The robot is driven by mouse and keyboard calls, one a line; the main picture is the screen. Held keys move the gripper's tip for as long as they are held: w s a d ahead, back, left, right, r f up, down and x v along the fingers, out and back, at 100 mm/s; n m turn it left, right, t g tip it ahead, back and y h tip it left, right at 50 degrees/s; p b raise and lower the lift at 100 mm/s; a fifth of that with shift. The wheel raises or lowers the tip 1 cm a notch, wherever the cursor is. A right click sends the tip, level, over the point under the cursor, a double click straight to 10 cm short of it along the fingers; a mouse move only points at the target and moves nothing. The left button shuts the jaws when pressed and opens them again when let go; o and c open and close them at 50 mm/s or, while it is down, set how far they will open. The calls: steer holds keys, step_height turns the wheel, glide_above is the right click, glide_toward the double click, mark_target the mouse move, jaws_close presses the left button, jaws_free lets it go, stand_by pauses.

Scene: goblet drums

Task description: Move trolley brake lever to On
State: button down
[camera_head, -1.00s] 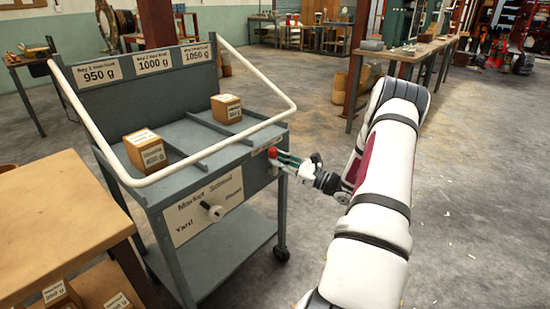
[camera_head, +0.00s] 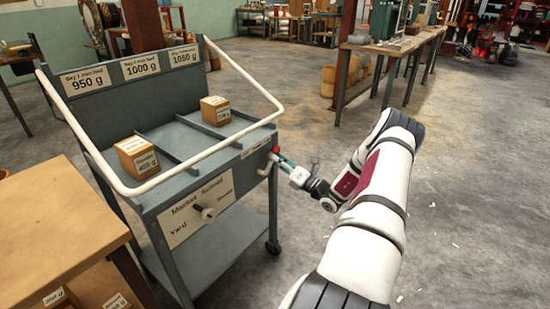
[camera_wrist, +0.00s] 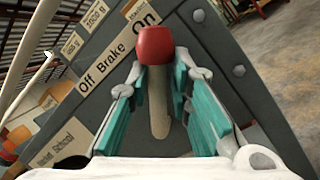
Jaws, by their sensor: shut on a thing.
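The trolley (camera_head: 213,184) is grey with a white tubular handle. Its brake lever shows in the wrist view as a pale shaft with a red round knob (camera_wrist: 155,44); the knob also shows at the trolley's right front edge in the head view (camera_head: 276,150). A plate (camera_wrist: 108,60) reads Off, Brake, On, and the knob is beside its On end. My gripper (camera_wrist: 156,75) is shut on the lever, its teal-padded fingers on either side just below the knob. The head view shows my gripper (camera_head: 281,158) at the trolley's right front corner.
A selector knob (camera_head: 207,214) sticks out of the trolley's front panel. Two labelled boxes (camera_head: 137,157) (camera_head: 215,109) stand on the trolley top. A wooden table (camera_head: 55,225) is close at left. Open floor (camera_head: 460,190) lies to the right.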

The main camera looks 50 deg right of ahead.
steer(key=shift+s+d+f+m+h, duration=0.2)
steer(key=shift+d+m+h, duration=0.2)
steer(key=shift+m, duration=0.1)
steer(key=c, duration=1.3)
jaws_free()
steer(key=shift+w+a, duration=0.1)
steer(key=v, duration=1.2)
